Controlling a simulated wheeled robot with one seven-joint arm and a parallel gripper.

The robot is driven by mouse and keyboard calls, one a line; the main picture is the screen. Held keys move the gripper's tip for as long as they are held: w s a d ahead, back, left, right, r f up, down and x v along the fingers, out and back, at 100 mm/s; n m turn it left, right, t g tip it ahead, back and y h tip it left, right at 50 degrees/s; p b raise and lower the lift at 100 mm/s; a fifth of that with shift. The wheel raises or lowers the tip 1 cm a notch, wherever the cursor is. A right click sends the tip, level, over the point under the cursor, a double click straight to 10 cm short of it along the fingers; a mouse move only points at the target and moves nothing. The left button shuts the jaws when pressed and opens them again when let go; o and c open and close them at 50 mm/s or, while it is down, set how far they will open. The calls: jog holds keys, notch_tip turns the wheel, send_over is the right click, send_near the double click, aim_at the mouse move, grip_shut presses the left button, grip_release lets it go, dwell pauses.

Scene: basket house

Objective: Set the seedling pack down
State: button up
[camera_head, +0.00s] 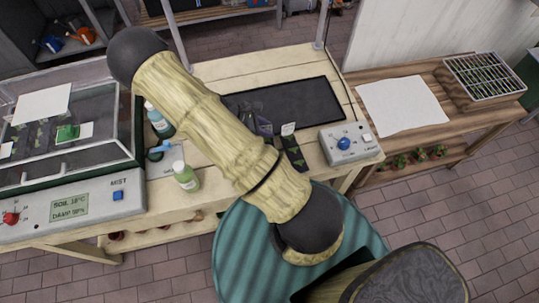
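A small dark strip-shaped pack with bits of green (294,153), which looks like the seedling pack, is at the right side of my arm, near the front edge of the black mat (305,98). A small white tag (288,129) is at its top end. Dark grey-purple parts (263,126) just left of it look like part of my gripper, mostly hidden behind my wooden arm. I cannot see whether the fingers are open or shut, or whether they touch the pack. Whether the pack rests on the bench is also unclear.
A glass-topped propagator (70,150) with a control panel stands at left. Blue-capped (158,122) and green (185,176) bottles stand beside it. A side table holds white paper (403,106) and a gridded seedling tray (485,77).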

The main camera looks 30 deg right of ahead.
grip_shut()
dwell(1.5)
